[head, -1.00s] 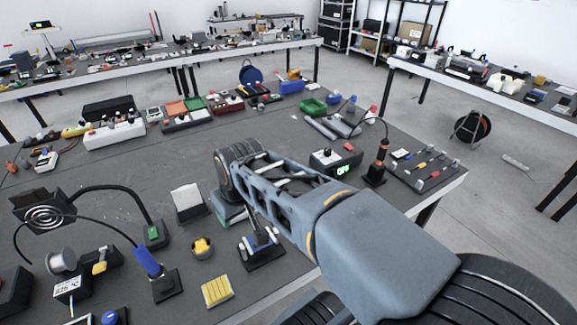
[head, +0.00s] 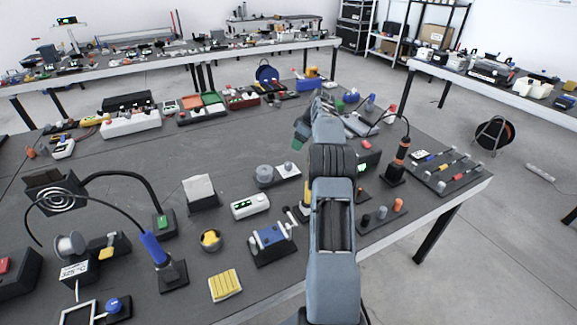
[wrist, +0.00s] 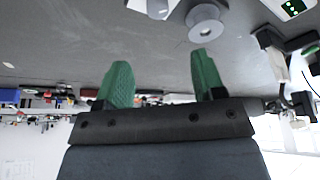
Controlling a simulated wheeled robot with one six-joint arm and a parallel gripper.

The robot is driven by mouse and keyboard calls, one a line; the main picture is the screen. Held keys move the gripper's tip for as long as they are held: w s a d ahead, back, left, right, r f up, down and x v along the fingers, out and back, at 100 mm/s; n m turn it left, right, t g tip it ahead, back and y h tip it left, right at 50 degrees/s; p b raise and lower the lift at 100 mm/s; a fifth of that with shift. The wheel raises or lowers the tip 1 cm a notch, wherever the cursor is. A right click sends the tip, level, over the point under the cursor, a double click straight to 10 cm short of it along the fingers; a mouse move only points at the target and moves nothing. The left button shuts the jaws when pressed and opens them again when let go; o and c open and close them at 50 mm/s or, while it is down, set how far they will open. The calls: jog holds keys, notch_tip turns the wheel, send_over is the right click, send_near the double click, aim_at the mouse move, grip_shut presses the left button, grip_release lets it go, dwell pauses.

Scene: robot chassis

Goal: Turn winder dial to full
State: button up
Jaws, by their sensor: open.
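A grey round knob (head: 264,172) stands beside a pale plate (head: 287,171) in the middle of the table; I cannot tell for sure that it is the winder dial. A grey disc with a hub (wrist: 206,24) shows at the top of the wrist view, beyond my fingertips and apart from them; it looks like the same part. My gripper (wrist: 155,75) is open, with two green fingers and nothing between them. In the head view my gripper (head: 299,140) is above the table, beyond and right of the knob, mostly hidden by my wrist.
A white box with a green display (head: 250,206) and a blue clamp-like device (head: 270,238) lie nearer than the knob. A tissue-like white block (head: 200,190) stands to its left. A soldering iron stand (head: 396,170) is to the right of my arm. Bare table lies left of the knob.

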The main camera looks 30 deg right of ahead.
aim_at(289, 164)
jog(key=x, duration=1.4)
jog(key=shift+d+p, duration=0.15)
jog(key=shift+p, duration=0.25)
jog(key=c, duration=0.9)
